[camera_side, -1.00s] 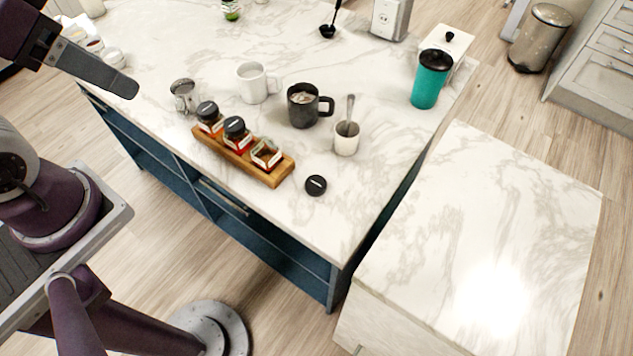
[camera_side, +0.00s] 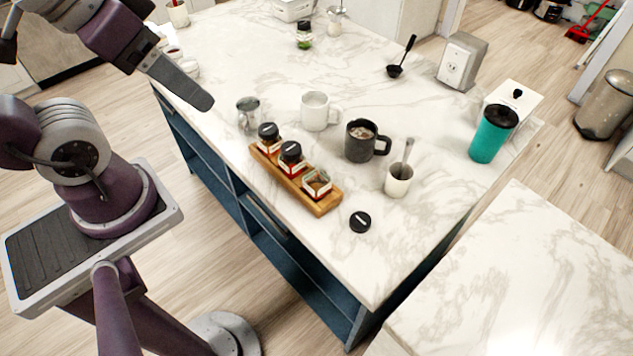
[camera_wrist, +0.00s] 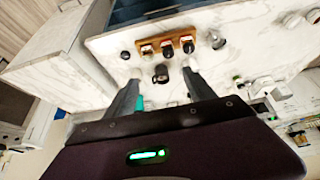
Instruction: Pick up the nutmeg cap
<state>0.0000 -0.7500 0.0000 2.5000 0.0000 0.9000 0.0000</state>
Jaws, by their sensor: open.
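A small round black cap (camera_side: 360,221) lies flat on the marble counter, just off the right end of a wooden spice rack (camera_side: 326,206). It also shows in the wrist view (camera_wrist: 125,55), beside the rack. Two jars in the rack have black lids; the right-end jar (camera_side: 317,184) has no lid. My gripper (camera_side: 202,100) is above the counter's left part, left of the rack and well away from the cap. In the wrist view my gripper (camera_wrist: 160,77) has its two fingers spread, with nothing held between them.
Behind the rack stand a metal cup (camera_side: 248,115), a white mug (camera_side: 315,110), a dark mug (camera_side: 361,143) and a small cup with a spoon (camera_side: 398,182). A teal tumbler (camera_side: 490,137) is farther right. The counter in front of the cap is clear.

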